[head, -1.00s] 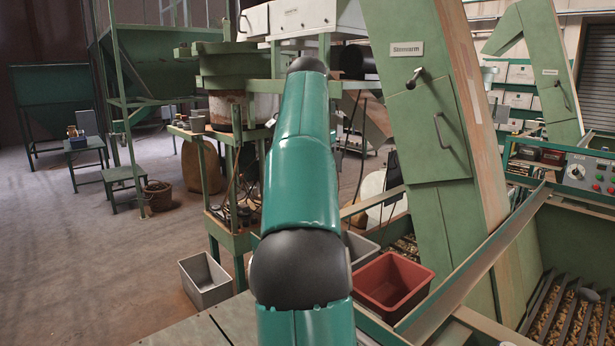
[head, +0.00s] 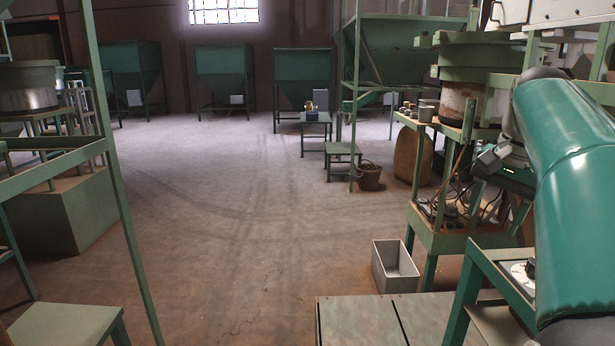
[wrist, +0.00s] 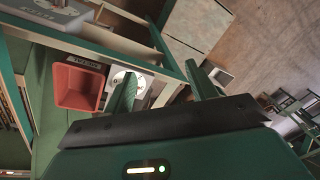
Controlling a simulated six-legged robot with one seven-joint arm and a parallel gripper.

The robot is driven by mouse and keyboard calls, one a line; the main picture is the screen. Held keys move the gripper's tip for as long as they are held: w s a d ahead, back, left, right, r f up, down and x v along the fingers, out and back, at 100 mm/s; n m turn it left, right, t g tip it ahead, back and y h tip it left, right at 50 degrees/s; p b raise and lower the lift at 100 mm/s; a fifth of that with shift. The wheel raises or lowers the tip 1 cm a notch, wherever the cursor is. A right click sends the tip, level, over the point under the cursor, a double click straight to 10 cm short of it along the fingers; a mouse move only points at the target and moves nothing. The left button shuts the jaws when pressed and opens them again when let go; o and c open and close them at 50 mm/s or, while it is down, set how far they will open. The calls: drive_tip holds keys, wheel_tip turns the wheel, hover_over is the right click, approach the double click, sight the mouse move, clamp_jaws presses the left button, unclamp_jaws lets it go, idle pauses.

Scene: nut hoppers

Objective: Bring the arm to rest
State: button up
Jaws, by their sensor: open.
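My arm, green with dark joints, stands at the right edge of the head view. My gripper (head: 488,160) is partly in sight beside it there, in front of the green work stand (head: 455,242). In the wrist view my gripper (wrist: 162,88) shows two green fingers spread apart, with nothing between them.
A grey bin (head: 395,268) stands on the floor by the stand. The wrist view shows a red bin (wrist: 80,88) and a white disc (wrist: 126,86) near the fingers. Open floor (head: 220,190) lies at centre left; green posts (head: 125,200) rise at left.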

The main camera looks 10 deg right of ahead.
drive_tip(key=s+a+f+n+t, duration=0.1)
drive_tip(key=a+f+n, duration=0.25)
drive_tip(key=a, duration=0.45)
drive_tip(key=s+a+f+n+t, duration=0.1)
drive_tip(key=a+f+n, duration=0.25)
drive_tip(key=a, duration=0.45)
drive_tip(key=s+a+f+n+t, duration=0.1)
drive_tip(key=s+a+f+n, duration=0.4)
drive_tip(key=s+a+f, duration=0.3)
drive_tip(key=a+f, duration=0.4)
drive_tip(key=f, duration=0.1)
drive_tip(key=shift+a+n+t, duration=0.25)
drive_tip(key=shift+n+t, duration=0.05)
